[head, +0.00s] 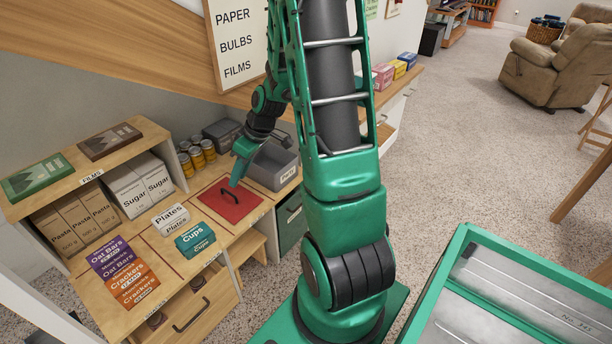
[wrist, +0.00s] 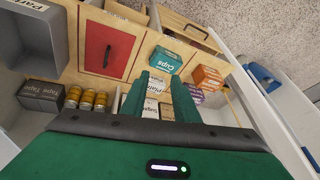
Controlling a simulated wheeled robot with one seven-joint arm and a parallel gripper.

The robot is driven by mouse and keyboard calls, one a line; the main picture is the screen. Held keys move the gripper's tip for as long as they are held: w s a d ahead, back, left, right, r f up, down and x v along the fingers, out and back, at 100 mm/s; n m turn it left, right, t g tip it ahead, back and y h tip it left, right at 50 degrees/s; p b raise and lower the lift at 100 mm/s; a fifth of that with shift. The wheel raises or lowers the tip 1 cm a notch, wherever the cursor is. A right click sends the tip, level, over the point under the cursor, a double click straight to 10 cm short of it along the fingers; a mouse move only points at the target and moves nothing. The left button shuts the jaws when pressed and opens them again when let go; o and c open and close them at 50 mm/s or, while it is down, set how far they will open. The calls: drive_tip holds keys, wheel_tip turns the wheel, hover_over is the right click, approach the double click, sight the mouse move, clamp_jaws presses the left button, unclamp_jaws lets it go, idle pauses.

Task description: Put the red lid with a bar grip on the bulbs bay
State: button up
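The red lid (head: 240,205) is a flat square panel with a dark bar grip. It lies on the wooden bench, and also shows in the wrist view (wrist: 99,58), left of my fingers. My gripper (head: 237,182) hangs over the lid in the head view, apparently close to the bar. In the wrist view my green fingers (wrist: 158,82) stand apart with nothing held between them. A wall sign (head: 237,42) lists PAPER, BULBS and FILMS. A FILMS label (head: 91,178) is on the shelf edge. I cannot make out a bulbs label on any bay.
Plates (head: 171,218), a teal Cups box (head: 195,240), and Oat Bars (head: 113,258) and Crackers (head: 134,288) boxes cover the bench to the left. Sugar boxes (head: 146,185) sit under the shelf.

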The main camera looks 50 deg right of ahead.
drive_tip(key=s+r+m+g+h, duration=0.1)
drive_tip(key=s+r+m, duration=0.4)
drive_tip(key=s, duration=0.8)
drive_tip(key=s+a+r+m+g+h, duration=0.1)
drive_tip(key=s+r+m+g, duration=0.2)
drive_tip(key=s+r, duration=0.7)
drive_tip(key=s+m, duration=0.2)
drive_tip(key=s, duration=0.2)
drive_tip(key=shift+a+h, duration=0.3)
drive_tip(key=shift+h, duration=0.1)
